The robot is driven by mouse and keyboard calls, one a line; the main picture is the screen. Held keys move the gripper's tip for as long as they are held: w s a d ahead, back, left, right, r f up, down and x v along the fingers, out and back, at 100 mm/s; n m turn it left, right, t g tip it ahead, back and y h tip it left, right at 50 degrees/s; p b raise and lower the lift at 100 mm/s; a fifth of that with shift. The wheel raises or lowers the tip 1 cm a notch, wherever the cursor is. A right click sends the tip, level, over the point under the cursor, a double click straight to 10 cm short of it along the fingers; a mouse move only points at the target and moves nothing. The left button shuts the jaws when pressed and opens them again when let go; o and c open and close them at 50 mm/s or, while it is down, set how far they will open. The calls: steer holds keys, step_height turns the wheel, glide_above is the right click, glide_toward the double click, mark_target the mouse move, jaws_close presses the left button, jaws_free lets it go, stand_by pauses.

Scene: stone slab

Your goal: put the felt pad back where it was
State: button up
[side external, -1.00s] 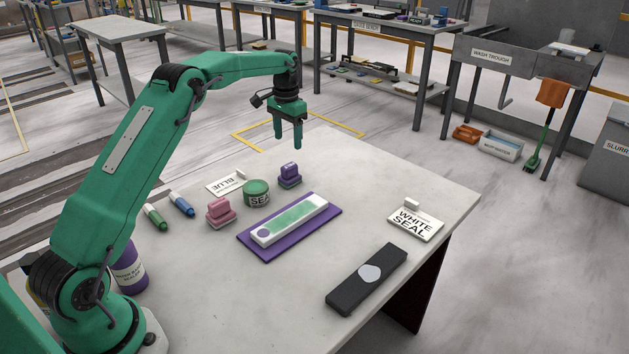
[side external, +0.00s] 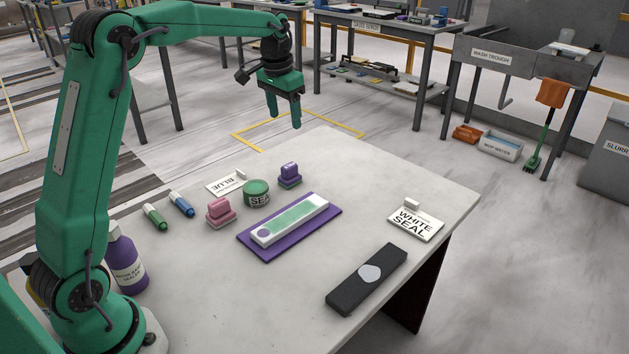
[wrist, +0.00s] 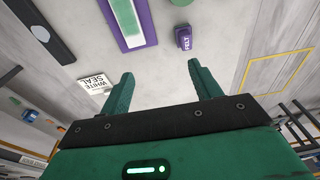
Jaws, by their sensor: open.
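The felt pad, a small purple block (side external: 289,174), stands on the stone slab (side external: 330,290) near its back edge, behind the green jar. In the wrist view its FELT label shows on the purple block (wrist: 184,38). My gripper (side external: 284,122) is high above the back edge of the slab, apart from the pad, with nothing between its fingers. In the wrist view both fingers of my gripper (wrist: 157,72) are spread apart and empty.
Beside the pad are a green jar (side external: 256,193), a pink block (side external: 221,212) and a BLUE card (side external: 226,182). A white bar with a green strip (side external: 292,221) lies on a purple mat (side external: 262,250). A WHITE SEAL card (side external: 415,225) and a black bar (side external: 350,297) are at right.

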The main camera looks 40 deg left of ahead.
steer(key=s+d+r+t, duration=0.2)
steer(key=s+d, duration=0.3)
steer(key=s, duration=0.6)
steer(key=s+d+r+t, duration=0.1)
steer(key=s+d+r, duration=0.3)
steer(key=s, duration=0.7)
steer(key=s+d+f+t, duration=0.1)
steer(key=s+d+f, duration=0.2)
steer(key=s+f, duration=0.2)
steer(key=shift+s+f, duration=0.3)
steer(key=shift+s, duration=1.05)
steer(key=shift+d, duration=0.1)
